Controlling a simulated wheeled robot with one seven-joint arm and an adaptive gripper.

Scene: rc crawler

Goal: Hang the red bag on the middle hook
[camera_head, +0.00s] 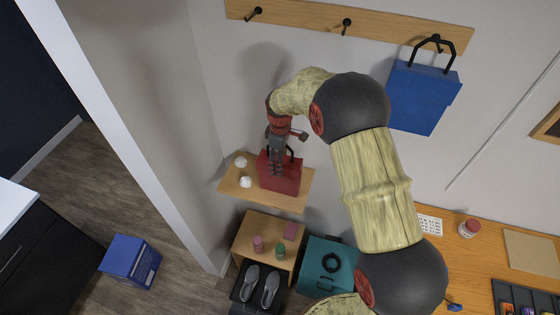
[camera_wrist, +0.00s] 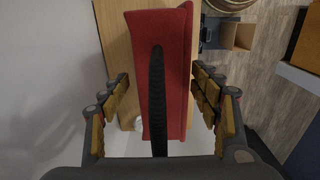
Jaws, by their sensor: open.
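The red bag (camera_head: 281,176) stands on a small wooden wall shelf in the head view. In the wrist view the red bag (camera_wrist: 178,75) is seen from above with its black handle (camera_wrist: 157,100) between my fingers. My gripper (camera_head: 283,150) is over the bag from above, and in the wrist view my gripper (camera_wrist: 160,112) is open, its fingers apart on both sides of the handle. The wooden hook rail (camera_head: 300,14) has three black hooks. The middle hook (camera_head: 346,25) is empty, the left hook (camera_head: 255,13) is empty, and a blue bag (camera_head: 420,95) hangs on the right hook.
The shelf (camera_head: 237,187) also holds two small white items (camera_head: 243,172). Below are a small wooden stand (camera_head: 243,241), a teal box (camera_head: 325,265) and grey shoes (camera_head: 260,285). A desk (camera_head: 490,255) is at right. The wall between shelf and rail is bare.

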